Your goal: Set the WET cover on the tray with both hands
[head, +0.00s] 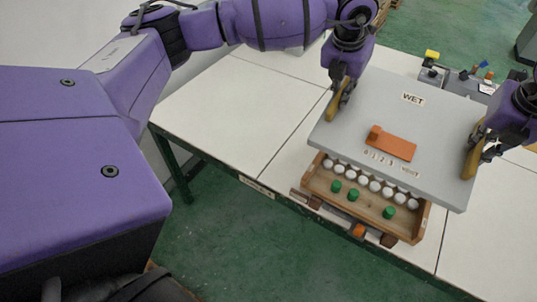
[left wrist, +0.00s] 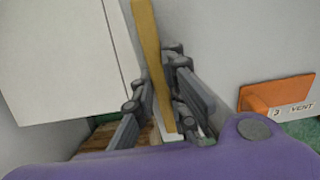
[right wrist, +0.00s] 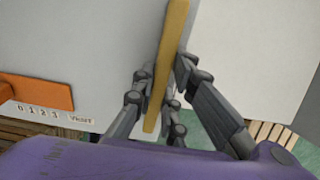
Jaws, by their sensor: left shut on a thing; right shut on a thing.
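The WET cover (head: 440,115) is a flat grey board with a WET label at its far edge and a wooden grip on each side. It hangs over the wooden tray (head: 420,225), hiding its far part. My left gripper (head: 340,97) is shut on the cover's left grip, a yellow-brown bar that shows in the left wrist view (left wrist: 150,50). My right gripper (head: 477,150) is shut on the right grip, which shows in the right wrist view (right wrist: 168,70). White pegs (head: 362,180) and green pegs (head: 353,194) show in the tray's near part.
An orange vent slider (head: 390,145) lies on the cover beside a 0 1 2 3 VENT scale. The white table (head: 240,100) is clear at left. Grey gear with a yellow block (head: 432,55) stands behind the cover. The tray sits at the table's front edge.

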